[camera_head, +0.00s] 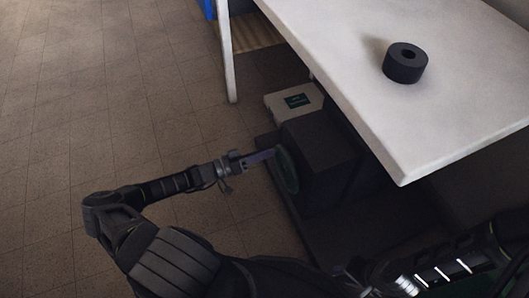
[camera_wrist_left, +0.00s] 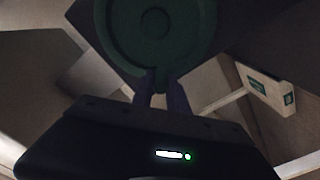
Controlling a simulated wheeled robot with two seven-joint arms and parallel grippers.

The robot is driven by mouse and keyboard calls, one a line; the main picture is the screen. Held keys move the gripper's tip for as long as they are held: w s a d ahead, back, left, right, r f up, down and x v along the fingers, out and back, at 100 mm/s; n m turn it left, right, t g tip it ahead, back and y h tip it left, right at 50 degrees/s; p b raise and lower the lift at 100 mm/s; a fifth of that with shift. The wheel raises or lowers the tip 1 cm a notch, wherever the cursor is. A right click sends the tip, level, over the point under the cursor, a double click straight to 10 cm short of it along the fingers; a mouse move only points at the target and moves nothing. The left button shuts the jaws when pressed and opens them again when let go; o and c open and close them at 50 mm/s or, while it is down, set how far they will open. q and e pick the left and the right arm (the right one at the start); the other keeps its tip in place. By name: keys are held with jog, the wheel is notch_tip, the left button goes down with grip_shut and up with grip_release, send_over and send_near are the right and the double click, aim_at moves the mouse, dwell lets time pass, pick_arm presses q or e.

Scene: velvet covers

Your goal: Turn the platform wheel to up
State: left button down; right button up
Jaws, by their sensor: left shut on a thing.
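The dark green round wheel (camera_head: 287,172) is mounted on the side of a dark box (camera_head: 322,150) below the white table. In the left wrist view the wheel (camera_wrist_left: 190,22) fills the top middle, with a small tab at its lower rim. My left gripper (camera_head: 270,154) reaches the wheel's rim from the left. In the left wrist view its purple fingers (camera_wrist_left: 161,84) are shut on the wheel at that tab. Only part of my right arm shows at the lower right of the head view; its gripper is not seen.
A white table (camera_head: 330,45) stands above and right of the box, with a black ring-shaped roll (camera_head: 405,65) on it. A white case with a dark label (camera_head: 281,101) sits behind the box. Tiled floor (camera_head: 110,110) at the left is clear.

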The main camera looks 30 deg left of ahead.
pick_arm(q)
jog(key=shift+d, duration=0.1)
jog(key=c, duration=1.3)
grip_release()
jog(key=shift+s, duration=0.1)
jog(key=p+v, duration=0.1)
jog(key=v, duration=0.6)
jog(key=shift+s+a, duration=0.25)
jog(key=shift+a, duration=0.05)
